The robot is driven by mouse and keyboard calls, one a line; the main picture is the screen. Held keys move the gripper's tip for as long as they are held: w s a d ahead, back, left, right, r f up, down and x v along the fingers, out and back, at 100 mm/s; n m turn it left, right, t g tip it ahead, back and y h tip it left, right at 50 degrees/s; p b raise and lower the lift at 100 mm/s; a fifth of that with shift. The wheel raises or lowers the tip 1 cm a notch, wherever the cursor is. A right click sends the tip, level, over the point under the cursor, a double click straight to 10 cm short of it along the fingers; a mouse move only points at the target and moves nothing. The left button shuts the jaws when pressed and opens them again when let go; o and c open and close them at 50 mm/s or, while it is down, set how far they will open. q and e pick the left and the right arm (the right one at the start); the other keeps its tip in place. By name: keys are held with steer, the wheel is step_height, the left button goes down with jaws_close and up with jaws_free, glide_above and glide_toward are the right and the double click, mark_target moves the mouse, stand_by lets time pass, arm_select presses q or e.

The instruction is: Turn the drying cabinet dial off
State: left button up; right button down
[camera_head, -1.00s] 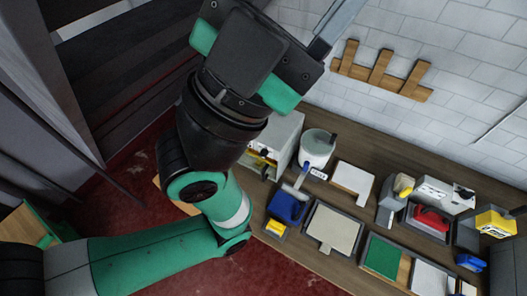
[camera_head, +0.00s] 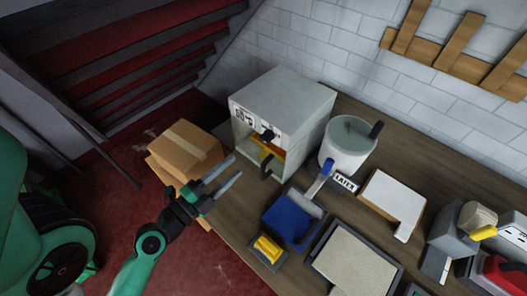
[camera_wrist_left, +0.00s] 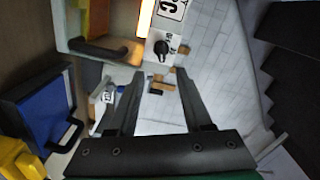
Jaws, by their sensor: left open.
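The drying cabinet (camera_head: 300,98) is a pale grey box at the back left of the bench, with a lit, yellow interior behind its front. Its black dial (camera_head: 268,135) sits on the white front panel; the dial also shows in the left wrist view (camera_wrist_left: 160,48), ahead of the fingertips. The black door handle (camera_head: 266,168) is below the dial and shows at the upper left of the wrist view (camera_wrist_left: 98,50). My left gripper (camera_head: 237,166) is open and empty, in front of the cabinet and apart from the dial. My right gripper is not in view.
A white pot (camera_head: 347,147) stands right of the cabinet. A blue tray (camera_head: 293,216) and a yellow block (camera_head: 267,247) lie near the bench's front edge. Cardboard boxes (camera_head: 186,150) are left of the cabinet. A beige mat (camera_head: 352,268) lies further right.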

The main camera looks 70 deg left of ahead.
mark_target(262, 141)
arm_select(q)
steer(key=p+x, duration=0.1)
steer(key=x, duration=0.2)
steer(key=p+x, duration=0.2)
steer(key=x, duration=0.2)
steer(key=p+x, duration=0.1)
steer(key=x, duration=0.3)
steer(key=shift+r, duration=0.3)
steer(key=shift+w+a+f+p, duration=0.15)
steer(key=shift+w+p, duration=0.15)
steer(key=shift+w, duration=0.15)
jaws_close()
